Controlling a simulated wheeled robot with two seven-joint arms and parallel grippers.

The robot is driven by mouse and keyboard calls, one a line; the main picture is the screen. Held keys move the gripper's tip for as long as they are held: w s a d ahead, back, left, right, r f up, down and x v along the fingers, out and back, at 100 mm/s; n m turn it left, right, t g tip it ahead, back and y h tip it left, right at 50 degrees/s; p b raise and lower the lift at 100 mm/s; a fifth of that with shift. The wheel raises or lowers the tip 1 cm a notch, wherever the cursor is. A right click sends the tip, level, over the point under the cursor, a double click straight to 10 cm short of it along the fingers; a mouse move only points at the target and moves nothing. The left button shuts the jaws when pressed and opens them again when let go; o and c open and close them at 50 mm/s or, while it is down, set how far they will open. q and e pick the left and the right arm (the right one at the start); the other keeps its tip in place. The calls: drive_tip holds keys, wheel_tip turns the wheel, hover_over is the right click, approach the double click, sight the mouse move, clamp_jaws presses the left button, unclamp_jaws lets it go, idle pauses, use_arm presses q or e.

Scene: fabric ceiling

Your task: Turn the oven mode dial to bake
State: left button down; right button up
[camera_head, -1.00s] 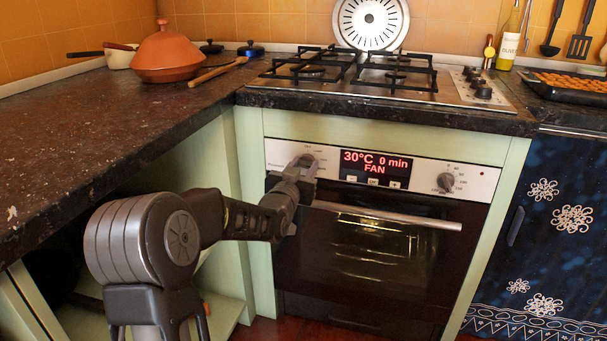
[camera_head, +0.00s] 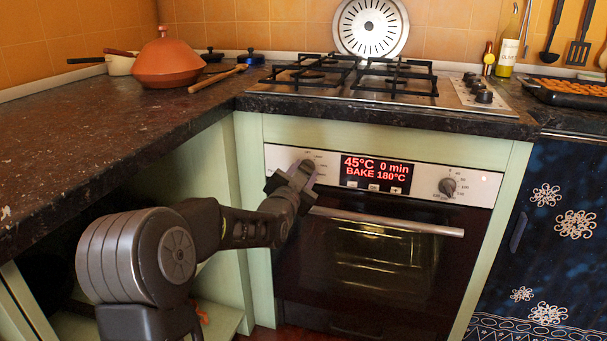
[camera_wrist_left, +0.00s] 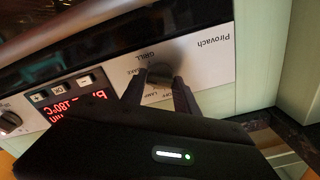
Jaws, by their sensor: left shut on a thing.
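The oven mode dial (camera_wrist_left: 160,72) is a dark knob on the left part of the light control panel (camera_head: 325,155). My left gripper (camera_head: 303,166) is at this dial and mostly hides it in the head view. In the left wrist view the two fingers of my left gripper (camera_wrist_left: 160,88) are on either side of the dial, shut on it. The panel print around it includes "GRILL". The red display (camera_head: 376,171) reads 45°C, 0 min, BAKE 180°C. My right gripper is not in view.
A second knob (camera_head: 447,186) is on the right of the panel. The oven door handle (camera_head: 385,221) sticks out below the display. The counter edge and gas hob (camera_head: 350,82) overhang above. An open cabinet space is left of the oven.

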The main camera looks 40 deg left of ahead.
use_arm(q)
drive_tip(key=c, duration=0.9)
unclamp_jaws()
drive_tip(key=p+v, duration=0.1)
drive_tip(key=v, duration=0.6)
drive_tip(key=shift+s+d+p, duration=0.15)
drive_tip(key=shift+s+p, duration=0.15)
drive_tip(key=shift+s, duration=0.05)
